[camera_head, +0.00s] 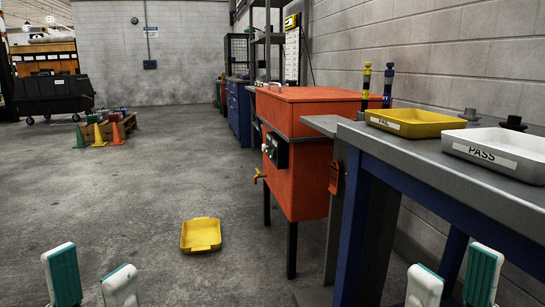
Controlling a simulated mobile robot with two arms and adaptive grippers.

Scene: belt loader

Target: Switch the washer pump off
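The washer is an orange-red cabinet (300,185) on dark legs, right of centre, with its flat lid (310,97) closed. A small dark and pale switch box (275,150) is on its left-facing side; its setting is too small to read. A brass tap (260,177) sticks out below it. My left gripper (91,284) is open and empty at the bottom left, well apart from the washer. My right gripper (454,283) is open and empty at the bottom right, in front of the bench.
A grey-topped blue bench (355,150) stands right of the washer, bearing a yellow tray (416,122) and a white PASS tray (500,149). A yellow tray (200,234) lies on the floor. The floor left of the washer is mostly clear.

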